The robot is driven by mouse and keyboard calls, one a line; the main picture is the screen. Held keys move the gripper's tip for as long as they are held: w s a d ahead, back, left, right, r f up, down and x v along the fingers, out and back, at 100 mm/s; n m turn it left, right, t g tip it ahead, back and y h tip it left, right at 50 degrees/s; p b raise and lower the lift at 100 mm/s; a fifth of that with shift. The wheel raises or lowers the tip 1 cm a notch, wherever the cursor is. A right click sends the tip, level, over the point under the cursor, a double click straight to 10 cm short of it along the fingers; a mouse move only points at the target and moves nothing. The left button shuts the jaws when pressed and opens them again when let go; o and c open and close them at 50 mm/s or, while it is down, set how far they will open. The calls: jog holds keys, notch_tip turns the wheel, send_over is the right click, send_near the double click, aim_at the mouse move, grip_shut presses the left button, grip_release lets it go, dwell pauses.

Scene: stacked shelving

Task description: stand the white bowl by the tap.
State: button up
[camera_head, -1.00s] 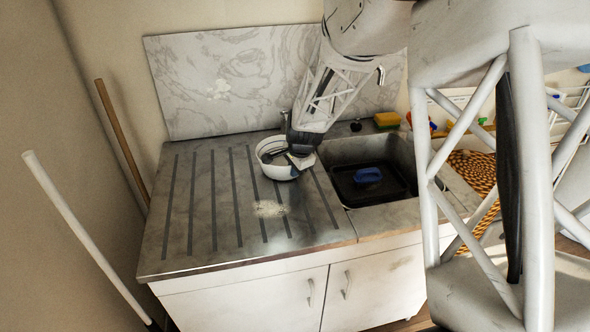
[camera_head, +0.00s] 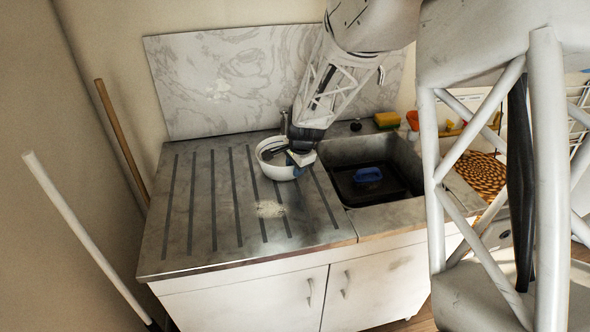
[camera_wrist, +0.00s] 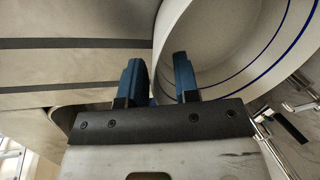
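The white bowl (camera_head: 273,172) stands upright on the grooved drainboard, left of the sink. In the wrist view the bowl (camera_wrist: 222,45) fills the upper right, with blue lines inside. My gripper (camera_head: 293,160) is at the bowl's right side; in the wrist view my gripper (camera_wrist: 160,78) has one blue finger outside the bowl wall and one inside. A gap shows between the fingers, so it looks open around the wall. A metal spout tip, apparently the tap (camera_head: 381,75), shows behind my arm; the rest of it is hidden.
The sink (camera_head: 345,150) holds a black tray (camera_head: 349,189) with a blue item (camera_head: 367,175). A yellow sponge (camera_head: 387,119) and an orange cup (camera_head: 413,120) stand behind the sink. The drainboard's left half (camera_head: 200,210) is clear. A marble-patterned panel (camera_head: 220,80) stands behind.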

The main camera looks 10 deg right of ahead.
jog(key=v, duration=1)
jog(key=shift+r, duration=0.4)
jog(key=shift+s, duration=0.1)
jog(key=s+r+n, duration=0.3)
jog(key=s+n, duration=0.1)
jog(key=s, duration=0.8)
jog(key=s+r+n, duration=0.3)
jog(key=s+n, duration=0.2)
jog(key=s, duration=0.7)
jog(key=s+r+n+h, duration=0.1)
jog(key=s+r+n, duration=0.2)
jog(key=s, duration=0.9)
jog(key=shift+s+a+n, duration=0.25)
jog(key=shift+a+n, duration=0.05)
jog(key=shift+n, duration=0.4)
